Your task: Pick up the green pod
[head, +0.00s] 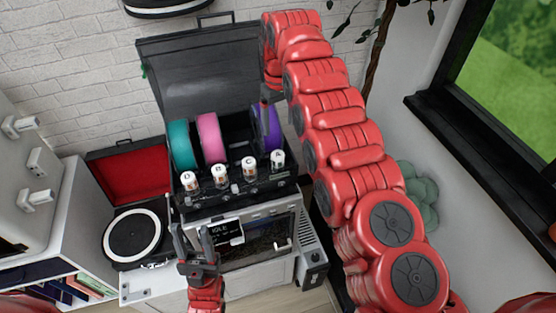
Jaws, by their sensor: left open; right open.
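I cannot make out a clear green pod. A teal-green disc-shaped spool (182,145) stands upright in the open-lidded top of a dark machine (170,207), left of a pink spool (212,138) and a purple spool (271,128). A rounded green lobed object (420,190) is partly hidden behind my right arm. My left gripper (193,236) is open and empty in front of the machine, with its fingers pointing up. My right gripper (266,112) is open beside the purple spool, well right of the teal one; its dark fingers are hard to separate from the background.
Several small white-and-orange labelled cylinders (221,176) stand along the machine's front ledge. A small display (227,231) is below them. A turntable (134,236) with an open red-lined lid sits left. A white shelf (45,240) is at far left, and a window ledge (480,150) at right.

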